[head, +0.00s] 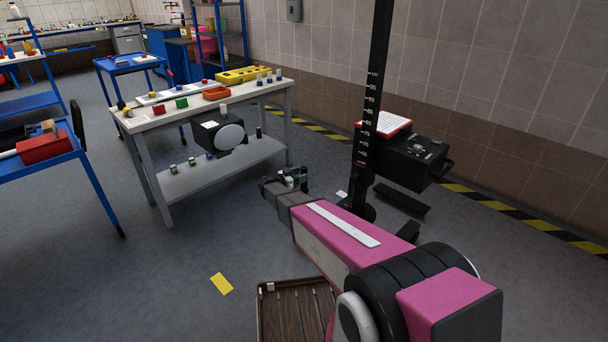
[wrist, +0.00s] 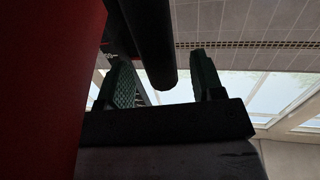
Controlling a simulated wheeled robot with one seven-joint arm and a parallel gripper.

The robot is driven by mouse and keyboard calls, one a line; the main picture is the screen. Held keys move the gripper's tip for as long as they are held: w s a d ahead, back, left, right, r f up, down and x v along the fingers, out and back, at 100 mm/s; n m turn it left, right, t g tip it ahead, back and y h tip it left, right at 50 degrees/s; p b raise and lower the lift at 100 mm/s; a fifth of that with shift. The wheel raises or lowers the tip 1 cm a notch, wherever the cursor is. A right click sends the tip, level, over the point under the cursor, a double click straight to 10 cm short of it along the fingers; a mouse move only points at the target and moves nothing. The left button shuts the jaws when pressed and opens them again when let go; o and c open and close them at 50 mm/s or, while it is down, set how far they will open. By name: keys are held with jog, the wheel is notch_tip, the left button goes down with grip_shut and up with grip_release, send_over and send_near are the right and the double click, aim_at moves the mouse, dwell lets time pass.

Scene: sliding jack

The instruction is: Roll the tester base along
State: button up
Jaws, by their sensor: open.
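The tester is a tall black column (head: 369,100) with a white number scale, standing right of centre in the head view. A black box (head: 412,160) with a red-edged white top is mounted on its right. Its dark base (head: 402,199) is low on the floor, partly hidden by my arm. My gripper (head: 296,180) is left of the column. In the wrist view my gripper (wrist: 165,78) is open, with green pads. A dark rounded bar (wrist: 148,40) shows between the fingers; I cannot tell whether it touches them. A dark red surface (wrist: 50,80) fills the left side.
A white workbench (head: 210,100) with small parts stands to the left, near my gripper. A yellow marker (head: 221,284) and a brown slatted platform (head: 290,315) lie on the floor in front. A striped floor line (head: 500,207) runs along the wall.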

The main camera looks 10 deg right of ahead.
jog(key=shift+x, duration=1.35)
jog(key=shift+c, duration=0.2)
grip_shut()
jog(key=w+a+x, duration=0.1)
jog(key=w+x, duration=0.2)
jog(key=x, duration=1.5)
jog(key=w+a+x, duration=0.2)
jog(key=w+x, duration=0.1)
jog(key=x, duration=1.5)
jog(key=w+a+x, duration=0.1)
jog(key=w+x, duration=0.2)
jog(key=x, duration=1.5)
jog(key=shift+w+f, duration=0.2)
jog(key=shift+w, duration=0.2)
jog(key=shift+o, duration=0.2)
grip_release()
jog(key=shift+a, duration=0.15)
jog(key=v, duration=1)
jog(key=shift+s+a, duration=0.15)
jog(key=shift+a, duration=0.1)
